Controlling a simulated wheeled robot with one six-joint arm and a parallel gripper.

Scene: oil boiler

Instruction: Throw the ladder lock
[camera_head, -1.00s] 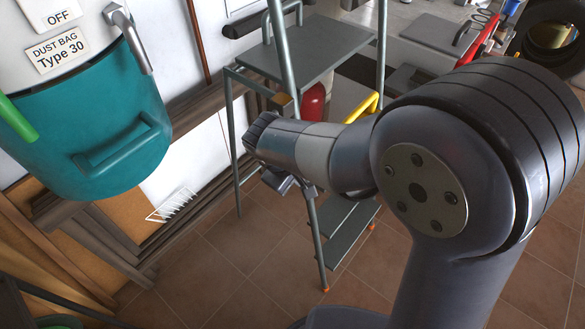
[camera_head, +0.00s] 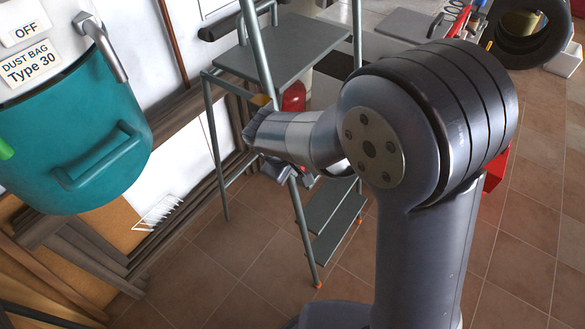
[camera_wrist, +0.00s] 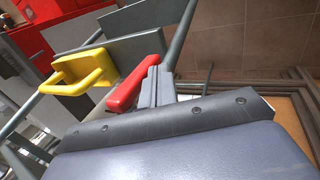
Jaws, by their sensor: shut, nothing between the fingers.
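The grey metal ladder (camera_head: 285,48) stands on the tiled floor behind my arm, with a flat top platform and lower steps (camera_head: 325,225). My gripper (camera_head: 278,170) is beside the ladder's legs, partly hidden by my wrist. In the wrist view my gripper (camera_wrist: 155,88) is shut and empty. A red lever (camera_wrist: 135,82) appears right beside the fingertips; I cannot tell whether they touch. A yellow handle (camera_wrist: 85,72) is farther left on the grey ladder parts. I cannot tell for sure which of these is the ladder lock.
A red cylinder (camera_head: 293,97) is behind the ladder. Tiled floor is clear at the lower right.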

